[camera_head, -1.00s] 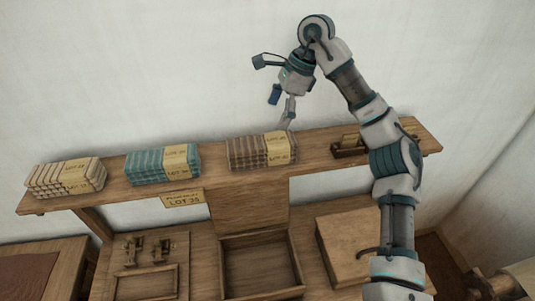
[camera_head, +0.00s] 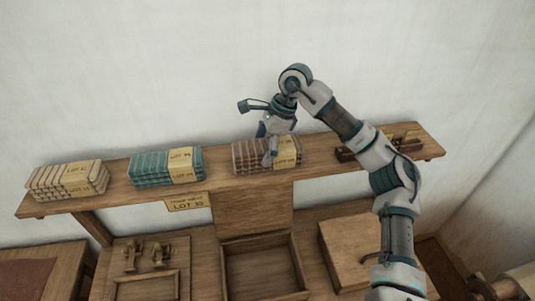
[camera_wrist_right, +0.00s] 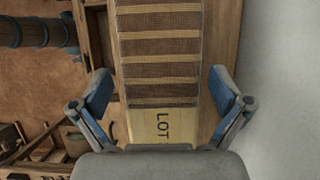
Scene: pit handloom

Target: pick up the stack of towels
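Three stacks of folded striped towels with yellow LOT bands lie along a wooden shelf (camera_head: 220,186). The cream stack (camera_head: 52,180) is at the left, the teal stack (camera_head: 150,167) in the middle and the brown stack (camera_head: 250,156) at the right. My right gripper (camera_head: 266,143) is open at the brown stack and hides part of it. In the right wrist view its spread fingers (camera_wrist_right: 160,92) stand on either side of the brown stack (camera_wrist_right: 160,50), with gaps between pads and towels. My left gripper is not in view.
A small wooden tray (camera_head: 346,154) sits on the shelf right of the brown stack. A LOT sign (camera_head: 190,204) hangs at the shelf's front edge. Below are an open wooden box (camera_head: 298,272) and a closed block-like box (camera_head: 343,245). The white wall (camera_head: 150,70) rises close behind.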

